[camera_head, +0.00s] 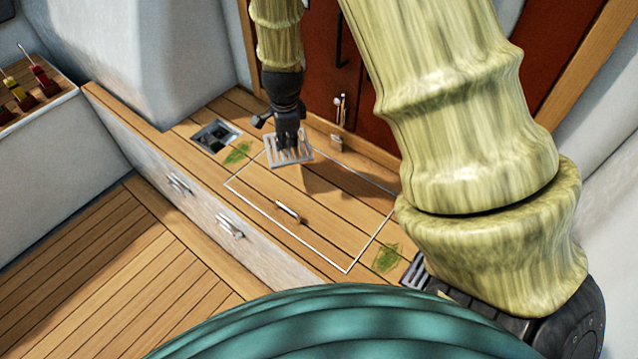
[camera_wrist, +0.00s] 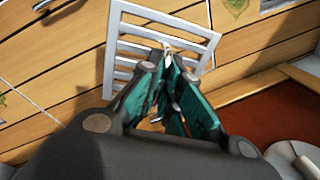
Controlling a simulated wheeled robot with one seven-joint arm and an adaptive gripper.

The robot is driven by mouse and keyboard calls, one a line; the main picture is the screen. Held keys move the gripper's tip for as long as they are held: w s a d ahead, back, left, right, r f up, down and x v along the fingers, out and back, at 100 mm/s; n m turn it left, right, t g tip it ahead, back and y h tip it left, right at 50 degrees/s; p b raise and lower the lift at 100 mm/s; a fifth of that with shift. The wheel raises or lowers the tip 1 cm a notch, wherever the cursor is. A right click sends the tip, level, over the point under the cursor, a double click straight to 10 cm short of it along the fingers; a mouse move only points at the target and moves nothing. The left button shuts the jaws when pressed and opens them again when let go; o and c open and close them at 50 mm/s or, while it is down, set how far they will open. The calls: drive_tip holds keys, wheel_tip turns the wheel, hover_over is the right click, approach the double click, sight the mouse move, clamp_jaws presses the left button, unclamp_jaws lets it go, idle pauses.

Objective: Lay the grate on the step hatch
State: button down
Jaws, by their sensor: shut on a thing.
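My gripper (camera_head: 288,145) points down and is shut on the grate (camera_head: 300,158), a small pale metal square with parallel slots. In the wrist view the fingers (camera_wrist: 168,58) pinch one edge of the grate (camera_wrist: 113,50), and it extends beyond them. The step hatch (camera_head: 335,222) is a wooden panel with a white outline and a metal handle (camera_head: 288,211). The grate overlaps its far left corner in the head view. A shadow lies on the hatch, and the grate seems above it; the exact height is unclear.
An open drain recess (camera_head: 213,137) sits left of the hatch. Another slotted grate (camera_head: 413,272) is at right, partly behind my arm. Green patches (camera_head: 387,257) mark the planks.

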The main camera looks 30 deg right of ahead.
sight(303, 135)
drive_tip(key=d+m, duration=0.1)
drive_tip(key=m, duration=0.1)
drive_tip(key=d+m, duration=0.1)
drive_tip(key=m, duration=0.1)
drive_tip(key=w+d+m+h, duration=0.1)
drive_tip(key=m, duration=0.1)
drive_tip(key=shift+d+f+g, duration=0.2)
drive_tip(key=shift+f+g, duration=0.1)
drive_tip(key=shift+f, duration=0.1)
drive_tip(key=d+m, duration=0.1)
drive_tip(key=m, duration=0.1)
drive_tip(key=d+m+b, duration=0.1)
drive_tip(key=m, duration=0.1)
drive_tip(key=shift+w+f+g, duration=0.1)
drive_tip(key=shift+w+g, duration=0.1)
drive_tip(key=shift+g, duration=0.1)
drive_tip(key=shift+m, duration=0.4)
drive_tip(key=p, duration=0.1)
drive_tip(key=a, duration=0.1)
drive_tip(key=p, duration=0.1)
drive_tip(key=shift+s+a+r+p, duration=0.25)
drive_tip(key=shift+s+a+p, duration=0.05)
drive_tip(key=shift+p, duration=0.05)
drive_tip(key=shift+s+a+p, duration=0.1)
drive_tip(key=shift+a+p, duration=0.2)
drive_tip(key=shift+s+a+f, duration=0.1)
drive_tip(key=shift+a+f, duration=0.1)
drive_tip(key=shift+f, duration=0.1)
wheel_tip(303, 135, down, 10)
drive_tip(key=shift+b, duration=0.3)
